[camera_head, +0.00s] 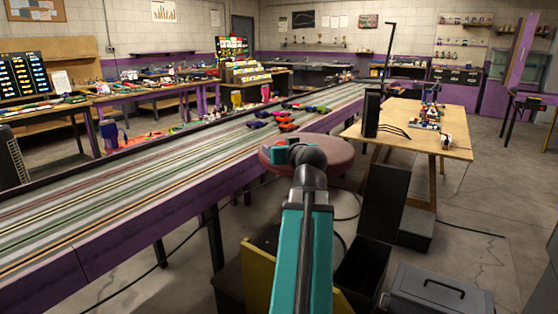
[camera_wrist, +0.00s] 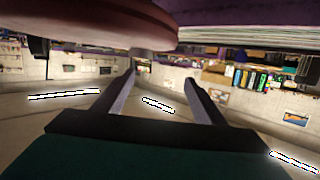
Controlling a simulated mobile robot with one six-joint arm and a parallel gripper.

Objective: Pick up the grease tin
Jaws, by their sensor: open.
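I cannot identify the grease tin for certain. In the wrist view, which is upside down, a small grey rounded thing (camera_wrist: 146,53) is against the red round top and shows just beyond my fingertips; it may be the tin. My gripper (camera_wrist: 160,76) has its two grey fingers spread apart with nothing between them. In the head view, the end of my arm is over the red round top (camera_head: 335,165), and my wrist hides part of that top and whatever stands behind it. The red round top also shows in the wrist view (camera_wrist: 75,20).
The slot track (camera_head: 110,190) runs along the left, with several small cars (camera_head: 287,122) on it. A wooden table (camera_head: 425,135) with a dark panel (camera_head: 371,113) stands to the right. A grey toolbox (camera_head: 437,292) and dark bins are on the floor below.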

